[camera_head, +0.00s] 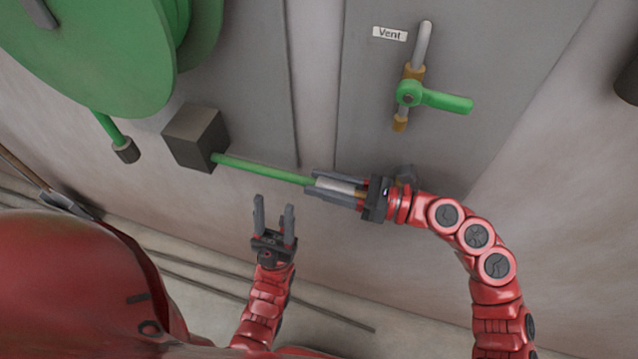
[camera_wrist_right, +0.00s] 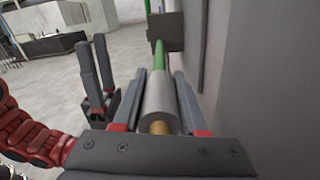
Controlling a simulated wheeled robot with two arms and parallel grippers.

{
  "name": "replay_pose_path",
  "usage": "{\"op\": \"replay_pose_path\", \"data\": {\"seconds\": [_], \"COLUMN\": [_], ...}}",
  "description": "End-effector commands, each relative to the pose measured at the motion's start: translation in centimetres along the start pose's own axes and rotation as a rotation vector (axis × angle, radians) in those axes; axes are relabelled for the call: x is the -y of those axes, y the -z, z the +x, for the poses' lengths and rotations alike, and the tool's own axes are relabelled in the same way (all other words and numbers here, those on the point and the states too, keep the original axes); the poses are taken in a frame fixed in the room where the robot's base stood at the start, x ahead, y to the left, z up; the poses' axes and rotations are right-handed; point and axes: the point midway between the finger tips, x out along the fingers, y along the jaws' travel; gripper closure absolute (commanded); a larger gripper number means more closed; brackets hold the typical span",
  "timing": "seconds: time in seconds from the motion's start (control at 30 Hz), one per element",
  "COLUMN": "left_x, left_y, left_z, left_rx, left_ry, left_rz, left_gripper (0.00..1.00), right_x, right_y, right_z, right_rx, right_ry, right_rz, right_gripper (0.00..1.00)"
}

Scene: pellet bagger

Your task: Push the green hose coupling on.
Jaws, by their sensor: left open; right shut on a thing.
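The green hose (camera_head: 262,170) runs right from a dark box on the wall into a silver, cylindrical coupling (camera_head: 338,185). My right gripper (camera_head: 312,183) is shut on the coupling, one finger along each side. In the right wrist view the coupling (camera_wrist_right: 159,103) lies between the two fingers, with a brass end (camera_wrist_right: 159,128) on the near side and the green hose (camera_wrist_right: 160,55) beyond. A dark grey fitting (camera_head: 406,174) shows partly behind my right wrist; I cannot tell what it joins. My left gripper (camera_head: 273,207) is open and empty, below the hose and apart from it.
The dark box (camera_head: 195,138) sticks out from the wall at left. Above the right gripper is a brass valve with a green handle (camera_head: 445,101), beside a "Vent" label (camera_head: 390,34). A large green reel (camera_head: 90,50) fills the upper left. Thin rods lie along the floor.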

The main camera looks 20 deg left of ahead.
Motion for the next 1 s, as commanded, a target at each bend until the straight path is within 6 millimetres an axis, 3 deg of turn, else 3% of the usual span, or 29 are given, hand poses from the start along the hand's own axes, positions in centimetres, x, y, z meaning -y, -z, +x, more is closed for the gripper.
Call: {"op": "replay_pose_path", "data": {"seconds": [0.07, 0.1, 0.27, 0.77, 0.87, 1.0], "left_x": [0.0, 0.0, 0.0, 0.0, 0.0, 0.0], "left_y": [0.0, 0.0, 0.0, 0.0, -0.1, -0.1], "left_z": [0.0, 0.0, 0.0, -0.1, -0.3, -0.9], "left_rx": [0.0, 0.0, 0.0, 0.0, 0.0, 0.0], "left_ry": [0.0, 0.0, 0.0, 0.0, 0.0, 0.0], "left_rz": [0.0, 0.0, 0.0, 0.0, 0.0, 0.0], "left_gripper": [0.5, 0.5, 0.5, 0.5, 0.5, 0.5], "right_x": [0.1, 0.1, 0.1, 0.1, 0.2, 0.3], "right_y": [0.2, 0.2, 0.2, 0.3, 0.3, 0.4], "right_z": [-0.1, -0.1, -0.1, -0.3, -1.2, -4.0], "right_rx": [-0.004, -0.004, -0.005, -0.005, -0.004, -0.004], "right_ry": [0.004, 0.004, 0.002, 0.002, 0.006, 0.008], "right_rz": [0.002, 0.002, 0.001, 0.001, 0.001, 0.001], "right_gripper": [1.0, 0.54, 0.28, 0.28, 0.28, 0.28]}}
